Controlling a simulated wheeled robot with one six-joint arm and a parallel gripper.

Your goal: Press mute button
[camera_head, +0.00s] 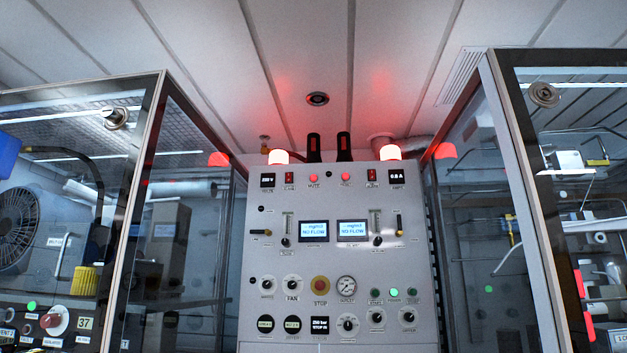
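The mute button (313,178) is a small round red button near the top of the grey control panel (270,300). A label reading MUTE sits just under it. A second, similar red button (346,178) is to its right, with a label too small to read surely. My gripper is not in view, and nothing covers the mute button.
Red lamps (278,156) (390,152) glow on top of the panel. Two screens (314,231) (352,231) read NO FLOW. Glass-walled cabinets (150,190) (505,190) flank the panel.

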